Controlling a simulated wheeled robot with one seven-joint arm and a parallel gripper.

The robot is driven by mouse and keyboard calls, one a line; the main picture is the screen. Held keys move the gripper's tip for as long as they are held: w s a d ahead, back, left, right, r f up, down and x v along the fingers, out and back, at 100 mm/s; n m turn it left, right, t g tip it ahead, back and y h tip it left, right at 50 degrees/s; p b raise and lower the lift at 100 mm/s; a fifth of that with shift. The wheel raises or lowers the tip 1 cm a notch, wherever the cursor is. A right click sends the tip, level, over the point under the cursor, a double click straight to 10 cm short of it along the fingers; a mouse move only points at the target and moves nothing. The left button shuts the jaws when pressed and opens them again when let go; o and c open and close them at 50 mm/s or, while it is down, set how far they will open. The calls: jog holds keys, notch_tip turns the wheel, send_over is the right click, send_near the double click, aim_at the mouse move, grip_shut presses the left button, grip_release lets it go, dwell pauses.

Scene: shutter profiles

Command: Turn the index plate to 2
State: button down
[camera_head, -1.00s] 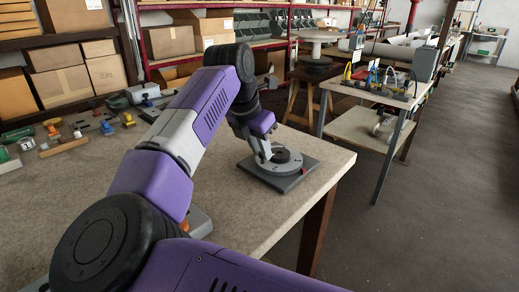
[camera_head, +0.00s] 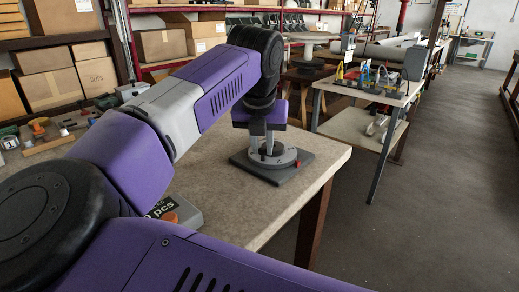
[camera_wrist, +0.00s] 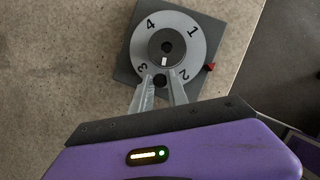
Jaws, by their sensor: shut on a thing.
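The index plate (camera_wrist: 190,52) is a light grey disc with dark numerals, seen from above in the wrist view. It sits on a dark square base (camera_wrist: 124,72). A red pointer (camera_wrist: 210,67) stands at the disc's right, slightly below centre. My gripper (camera_wrist: 161,82) is shut on a black peg (camera_wrist: 159,80) near the rim. In the head view the index plate (camera_head: 285,158) lies under my gripper (camera_head: 262,150).
The base stands near the right end of the workbench (camera_head: 225,194). Small parts lie at the left. A side table (camera_head: 350,126) stands beyond a floor gap.

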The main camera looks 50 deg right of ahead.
aim_at(272, 159)
jog(key=shift+s+d+f+n+t+y+b, duration=0.1)
jog(key=shift+s+d+n+t+y+b, duration=0.15)
jog(key=shift+n+b, duration=0.45)
jog(key=shift+s+r+n+t+y+b, duration=0.15)
jog(key=shift+s+n+b, duration=0.2)
jog(key=shift+n+b, duration=0.35)
jog(key=shift+s+d+f+n+t+y+b, duration=0.1)
jog(key=shift+s+d+f+n+t+b, duration=0.15)
jog(key=shift+n+b, duration=0.4)
jog(key=shift+s+d+r+n+y+b, duration=0.1)
jog(key=shift+s+d+n+y+b, duration=0.15)
jog(key=shift+n+b, duration=0.45)
jog(key=shift+s+d+r+n+y+b, duration=0.1)
jog(key=shift+s+n+y+b, duration=0.2)
jog(key=shift+n+b, duration=0.35)
jog(key=shift+s+d+t+b, duration=0.1)
jog(key=shift+t+b, duration=0.15)
jog(key=shift+b, duration=0.05)
jog(key=c, duration=1.3)
grip_release()
jog(key=shift+r, duration=0.1)
jog(key=p+v, duration=0.1)
jog(key=v, duration=0.6)
jog(key=shift+r+p, duration=0.35)
jog(key=shift+s, duration=0.2)
